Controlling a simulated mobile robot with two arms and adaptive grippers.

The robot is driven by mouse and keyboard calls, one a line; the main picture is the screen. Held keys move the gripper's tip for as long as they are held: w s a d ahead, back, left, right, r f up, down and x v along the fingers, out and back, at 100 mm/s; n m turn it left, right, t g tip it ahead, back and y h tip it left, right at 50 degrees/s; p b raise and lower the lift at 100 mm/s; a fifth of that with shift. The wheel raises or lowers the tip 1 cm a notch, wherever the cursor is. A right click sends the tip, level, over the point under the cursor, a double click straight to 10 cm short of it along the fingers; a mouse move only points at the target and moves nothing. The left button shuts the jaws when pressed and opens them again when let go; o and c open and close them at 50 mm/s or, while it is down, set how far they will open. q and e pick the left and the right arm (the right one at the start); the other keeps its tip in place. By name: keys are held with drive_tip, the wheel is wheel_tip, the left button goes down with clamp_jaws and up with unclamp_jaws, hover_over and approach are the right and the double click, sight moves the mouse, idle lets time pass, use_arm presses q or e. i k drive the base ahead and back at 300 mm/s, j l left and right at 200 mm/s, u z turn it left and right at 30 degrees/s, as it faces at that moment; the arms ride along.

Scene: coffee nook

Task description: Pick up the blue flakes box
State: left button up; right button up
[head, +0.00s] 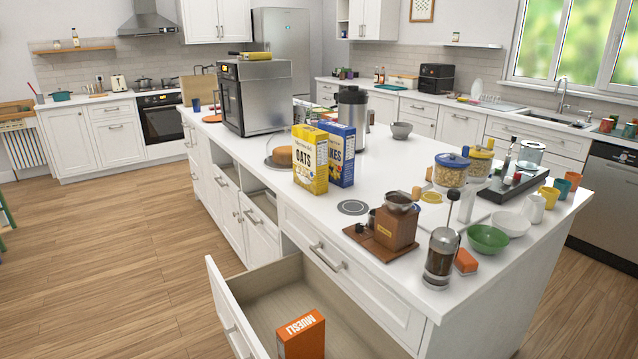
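The blue flakes box (343,158) stands upright on the white island counter in the head view. The yellow oats box (310,162) stands just in front of it to the left and hides part of its front, so only the end of its lettering shows. A glass dome with a brown cake (281,157) is behind and left of the boxes. Neither of my grippers is in view.
The island (378,215) holds a steel oven, a silver dispenser (352,106) behind the boxes, a wooden coffee grinder (396,227), a French press (441,255), jars and bowls. An open drawer (258,286) with an orange muesli box (301,336) juts out in front.

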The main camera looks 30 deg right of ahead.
sight(342, 138)
drive_tip(key=i+j+z, duration=0.15)
drive_tip(key=z, duration=0.25)
drive_tip(key=i+j+z, duration=0.1)
drive_tip(key=z, duration=0.25)
drive_tip(key=i+j+z, duration=0.1)
drive_tip(key=j+z, duration=0.3)
